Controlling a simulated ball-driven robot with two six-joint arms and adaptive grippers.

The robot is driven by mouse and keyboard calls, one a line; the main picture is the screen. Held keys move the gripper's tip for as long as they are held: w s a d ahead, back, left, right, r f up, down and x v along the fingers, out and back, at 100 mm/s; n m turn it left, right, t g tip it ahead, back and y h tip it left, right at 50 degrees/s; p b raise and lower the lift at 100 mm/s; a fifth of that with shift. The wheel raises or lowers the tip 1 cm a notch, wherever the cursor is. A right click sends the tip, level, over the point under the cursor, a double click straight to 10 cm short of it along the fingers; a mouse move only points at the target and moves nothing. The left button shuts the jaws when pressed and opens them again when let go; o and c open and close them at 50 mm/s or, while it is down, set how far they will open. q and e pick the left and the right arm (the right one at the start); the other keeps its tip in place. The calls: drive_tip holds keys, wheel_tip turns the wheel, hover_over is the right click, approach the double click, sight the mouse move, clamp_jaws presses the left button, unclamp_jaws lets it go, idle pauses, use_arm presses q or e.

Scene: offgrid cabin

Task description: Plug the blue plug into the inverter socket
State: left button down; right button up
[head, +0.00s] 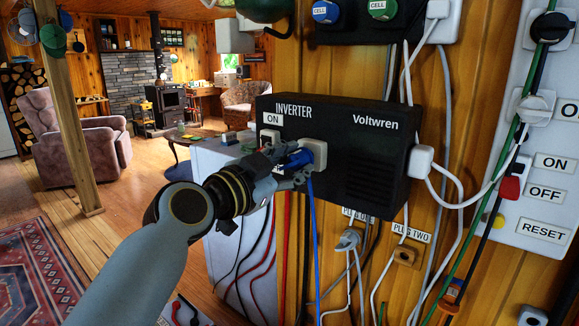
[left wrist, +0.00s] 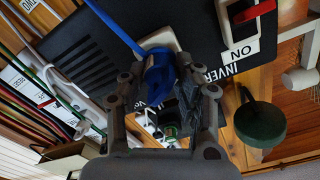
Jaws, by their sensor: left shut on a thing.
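The black inverter (head: 355,120), lettered "INVERTER" and "Voltwren", is mounted on the wooden wall. Its pale square socket (head: 318,150) is on the front face, right of the "ON" label. My left gripper (head: 292,168) is shut on the blue plug (head: 299,157), right at the socket. The plug also shows between the fingers in the left wrist view (left wrist: 159,78), against the pale socket (left wrist: 160,40). Its blue cord (head: 316,240) hangs down. The fingers hide the plug's front, so I cannot tell whether it is seated or only touching. My right gripper is not in view.
A rocker switch (head: 269,137) sits above the gripper on the inverter. Several cords hang below it, with a grey plug (head: 348,240) and a small wooden outlet (head: 407,256). A switch panel (head: 540,130) is at right. Open floor lies at left.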

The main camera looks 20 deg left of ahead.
use_arm(q)
drive_tip(key=shift+w+d, duration=0.25)
drive_tip(key=shift+w, duration=0.35)
drive_tip(key=c, duration=0.9)
unclamp_jaws()
drive_tip(key=v, duration=1.2)
drive_tip(key=shift+r, duration=0.1)
